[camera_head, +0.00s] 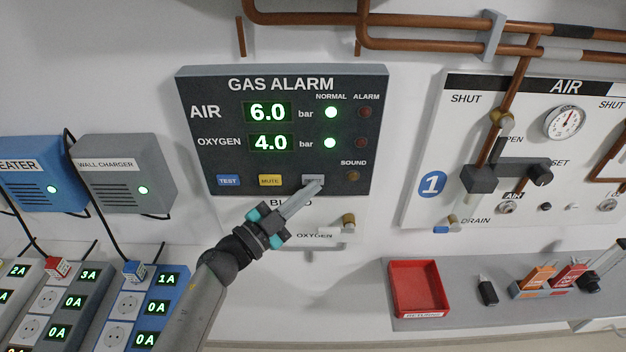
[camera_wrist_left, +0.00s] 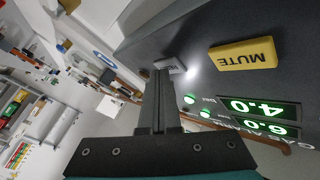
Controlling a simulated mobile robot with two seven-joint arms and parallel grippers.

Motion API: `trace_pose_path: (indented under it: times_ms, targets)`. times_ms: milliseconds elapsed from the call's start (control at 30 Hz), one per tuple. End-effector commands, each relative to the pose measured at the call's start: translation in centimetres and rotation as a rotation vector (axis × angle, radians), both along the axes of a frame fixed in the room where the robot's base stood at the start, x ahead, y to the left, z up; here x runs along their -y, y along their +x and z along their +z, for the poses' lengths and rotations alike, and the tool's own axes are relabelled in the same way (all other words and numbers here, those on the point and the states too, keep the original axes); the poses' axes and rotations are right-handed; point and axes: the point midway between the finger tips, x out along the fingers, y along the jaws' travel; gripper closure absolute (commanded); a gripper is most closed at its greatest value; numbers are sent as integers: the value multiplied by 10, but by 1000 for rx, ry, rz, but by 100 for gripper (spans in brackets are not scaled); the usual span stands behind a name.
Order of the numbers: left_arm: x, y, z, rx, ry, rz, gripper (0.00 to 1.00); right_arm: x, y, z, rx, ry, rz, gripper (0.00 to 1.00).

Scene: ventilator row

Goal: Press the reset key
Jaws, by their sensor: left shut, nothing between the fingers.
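The gas alarm panel (camera_head: 225,110) is a dark box on the wall with green readings 6.0 and 4.0. Along its lower edge are a blue TEST key (camera_head: 228,180), a yellow MUTE key (camera_head: 270,180) and a grey key (camera_head: 312,179), whose label is partly covered. My left gripper (camera_head: 318,187) is shut and empty, with its tips at the lower edge of the grey key; whether they touch is unclear. In the left wrist view the shut fingers (camera_wrist_left: 160,75) point at the grey key (camera_wrist_left: 172,64), beside the MUTE key (camera_wrist_left: 243,54). My right gripper is not in view.
The AIR panel (camera_head: 430,190) with a gauge, valves and pipes is to the right. Below it a grey shelf (camera_head: 455,318) holds a red tray (camera_head: 393,290) and small items. Chargers (camera_head: 125,165) and socket units stand at left. An oxygen outlet (camera_head: 348,222) sits below the alarm panel.

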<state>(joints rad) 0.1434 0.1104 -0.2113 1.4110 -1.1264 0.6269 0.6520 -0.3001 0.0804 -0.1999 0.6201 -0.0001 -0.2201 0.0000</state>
Motion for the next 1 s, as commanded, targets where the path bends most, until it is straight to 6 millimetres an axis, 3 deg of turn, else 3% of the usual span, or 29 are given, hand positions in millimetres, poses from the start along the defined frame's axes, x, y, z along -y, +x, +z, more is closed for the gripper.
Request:
trace_pose_path:
  times_ms: [667,1000]
  targets:
    - [0,-17,0,-1,0,0,100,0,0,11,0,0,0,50]
    - [-1,-49,1,-3,0,0,100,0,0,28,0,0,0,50]
